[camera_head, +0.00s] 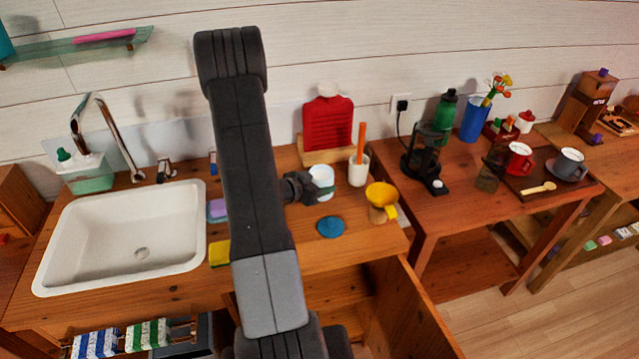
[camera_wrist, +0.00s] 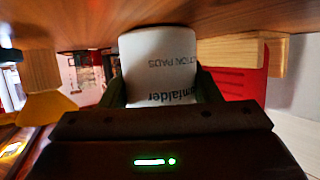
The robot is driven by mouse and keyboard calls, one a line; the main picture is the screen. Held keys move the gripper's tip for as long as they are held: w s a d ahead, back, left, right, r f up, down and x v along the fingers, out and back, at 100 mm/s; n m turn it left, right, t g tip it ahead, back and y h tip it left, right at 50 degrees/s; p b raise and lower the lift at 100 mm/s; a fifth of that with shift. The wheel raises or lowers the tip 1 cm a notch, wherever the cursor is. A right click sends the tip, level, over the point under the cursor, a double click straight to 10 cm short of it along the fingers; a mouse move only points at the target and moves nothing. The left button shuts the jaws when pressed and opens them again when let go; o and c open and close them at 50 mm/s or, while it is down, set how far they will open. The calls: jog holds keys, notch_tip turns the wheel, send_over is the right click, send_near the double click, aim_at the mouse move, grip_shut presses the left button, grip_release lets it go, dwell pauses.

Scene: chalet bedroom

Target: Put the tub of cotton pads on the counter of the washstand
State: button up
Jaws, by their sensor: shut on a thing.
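The tub of cotton pads (camera_head: 322,179) is a white cylinder at the washstand's counter, right of my arm. In the wrist view the tub (camera_wrist: 160,75) fills the space between my fingers, its printed label upside down in that picture. My gripper (camera_head: 305,186) is shut on it from the left. The wooden counter (camera_head: 285,215) of the washstand holds the white basin (camera_head: 130,235). In the wrist view the counter (camera_wrist: 80,22) runs along the top, and the tub's base is at or very close to it. I cannot tell if they touch.
Near the tub stand a cream cup (camera_head: 359,172) with an orange stick, a yellow funnel-topped vessel (camera_head: 381,200), a blue disc (camera_head: 330,227) and a red hot-water bottle (camera_head: 328,122) on a wooden stand. A yellow sponge (camera_head: 219,253) lies by the basin. My arm hides part of the counter.

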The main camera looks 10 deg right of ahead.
jog(key=shift+f, duration=0.2)
jog(key=o, duration=1.1)
jog(key=shift+r, duration=0.1)
jog(key=shift+r, duration=0.25)
jog(key=b+v, duration=0.1)
jog(key=v, duration=1.1)
